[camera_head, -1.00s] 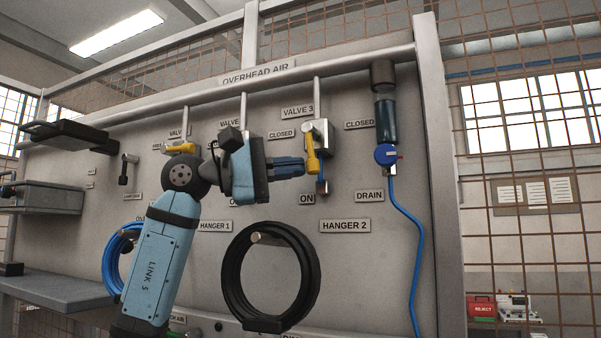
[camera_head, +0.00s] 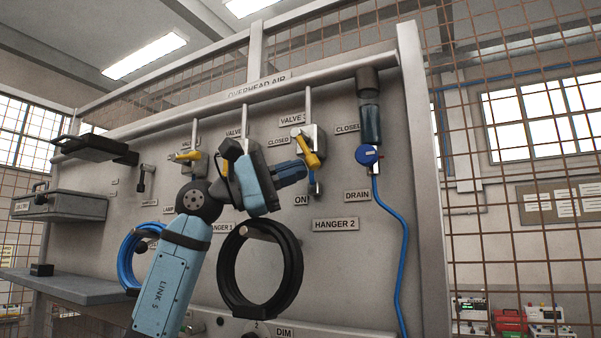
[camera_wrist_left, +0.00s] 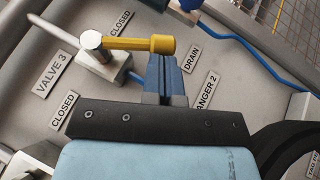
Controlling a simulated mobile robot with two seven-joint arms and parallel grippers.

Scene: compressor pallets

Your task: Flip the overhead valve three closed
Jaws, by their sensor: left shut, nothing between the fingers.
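The valve 3 handle (camera_head: 309,151) is a yellow lever on a metal body under the overhead pipe. It hangs downward and leans to the right, off the straight line toward the ON label (camera_head: 301,200). CLOSED labels (camera_head: 279,141) (camera_head: 347,128) flank the valve. My left gripper (camera_head: 303,170) has its blue fingers shut with nothing between them, just left of the lever's lower end. In the left wrist view the fingers (camera_wrist_left: 166,77) are right at the free end of the yellow handle (camera_wrist_left: 140,44); whether they touch is hard to tell. My right gripper is not in view.
A filter with a blue drain knob (camera_head: 368,155) and a blue hose (camera_head: 396,230) stand right of the valve. Another yellow valve handle (camera_head: 188,156) is to the left. A black hose coil (camera_head: 259,270) hangs below my arm.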

